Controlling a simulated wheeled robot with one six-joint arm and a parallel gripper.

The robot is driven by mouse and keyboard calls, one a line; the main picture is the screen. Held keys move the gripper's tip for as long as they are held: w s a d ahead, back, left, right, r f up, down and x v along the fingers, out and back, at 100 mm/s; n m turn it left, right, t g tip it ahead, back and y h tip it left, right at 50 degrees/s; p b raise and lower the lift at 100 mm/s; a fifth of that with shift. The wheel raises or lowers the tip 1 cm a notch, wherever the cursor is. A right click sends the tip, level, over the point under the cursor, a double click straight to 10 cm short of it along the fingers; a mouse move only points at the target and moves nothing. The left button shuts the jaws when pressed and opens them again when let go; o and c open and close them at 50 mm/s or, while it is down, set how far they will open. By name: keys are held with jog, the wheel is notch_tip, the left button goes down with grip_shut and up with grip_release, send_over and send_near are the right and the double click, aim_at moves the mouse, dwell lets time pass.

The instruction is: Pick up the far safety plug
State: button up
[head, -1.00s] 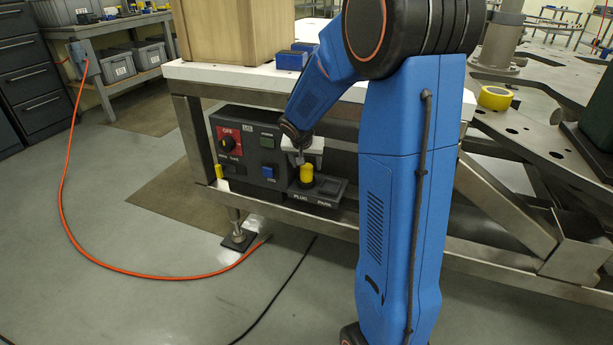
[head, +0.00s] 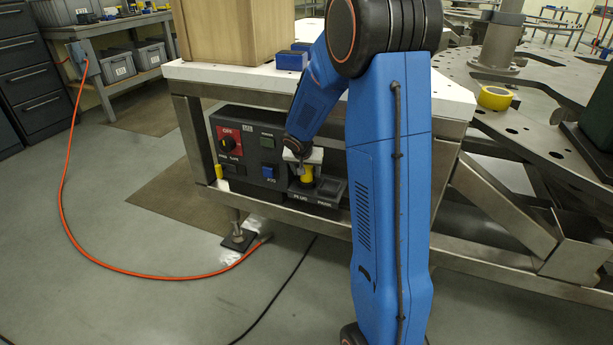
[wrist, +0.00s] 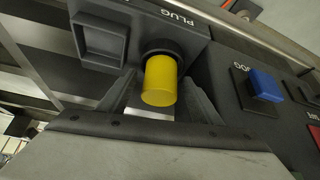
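A yellow safety plug (head: 307,175) stands in the round black socket marked PLUG on the front of the dark control box. In the wrist view the yellow plug (wrist: 160,82) points toward the camera from its socket, between my two dark fingers. My gripper (head: 303,170) is over the plug and partly hides it in the head view. In the wrist view my gripper (wrist: 160,98) is open, with a finger on each side of the plug. A gap shows at the left finger; whether the right finger touches the plug I cannot tell.
The empty square PARK holder (wrist: 101,40) is beside the plug socket. The box (head: 243,139) also carries a red switch (head: 229,140) and a blue button (head: 269,172). A white tabletop (head: 225,77) overhangs the box. An orange cable (head: 65,200) lies on the floor.

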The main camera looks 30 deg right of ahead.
jog(key=c, duration=1)
jog(key=shift+c, duration=0.3)
jog(key=shift+r, duration=0.1)
